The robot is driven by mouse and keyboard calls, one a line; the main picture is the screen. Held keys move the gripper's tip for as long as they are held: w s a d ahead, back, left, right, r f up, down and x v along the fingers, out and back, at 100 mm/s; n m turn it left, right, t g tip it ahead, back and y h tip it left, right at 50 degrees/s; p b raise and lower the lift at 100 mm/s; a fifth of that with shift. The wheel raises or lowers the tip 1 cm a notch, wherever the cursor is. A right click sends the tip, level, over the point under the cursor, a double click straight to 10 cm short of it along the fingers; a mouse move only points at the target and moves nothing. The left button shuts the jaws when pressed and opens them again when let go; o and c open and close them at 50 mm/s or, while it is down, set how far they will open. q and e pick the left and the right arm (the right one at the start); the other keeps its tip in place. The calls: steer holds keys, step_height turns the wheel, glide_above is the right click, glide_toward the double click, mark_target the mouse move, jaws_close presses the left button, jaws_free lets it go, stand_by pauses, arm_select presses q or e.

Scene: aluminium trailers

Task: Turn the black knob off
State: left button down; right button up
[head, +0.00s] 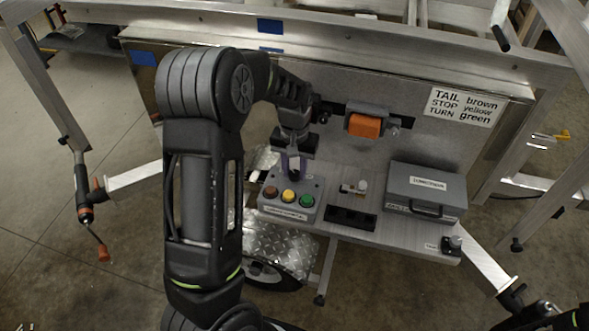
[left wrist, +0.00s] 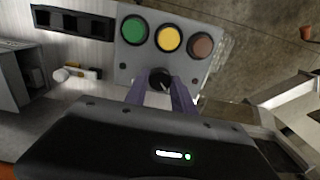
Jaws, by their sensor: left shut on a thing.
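The black knob (left wrist: 160,78) sits on a grey control box (head: 295,213), behind its row of brown, yellow and green buttons in the head view. My left gripper (left wrist: 158,92) has its two purple-grey fingers on either side of the knob and is shut on it. In the head view the left gripper (head: 293,168) reaches down onto the box from above, and its fingers mostly hide the knob. The knob's pointer direction is hard to read. Part of my right arm (head: 545,312) shows at the lower right corner, its gripper too unclear to judge.
The box stands on a grey shelf (head: 400,232). A black switch strip (head: 350,219), a small valve-like fitting (head: 355,187) and a grey case (head: 427,190) stand to its right. A metal panel with an orange block (head: 364,125) and a label sign (head: 463,106) rises behind.

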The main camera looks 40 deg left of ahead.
mark_target(294, 174)
stand_by(0.5)
arm_select(q)
steer(key=c, duration=1.1)
jaws_free()
steer(key=shift+o, duration=0.2)
steer(key=shift+r, duration=0.15)
step_height(294, 174, up, 8)
steer(key=shift+f, duration=0.2)
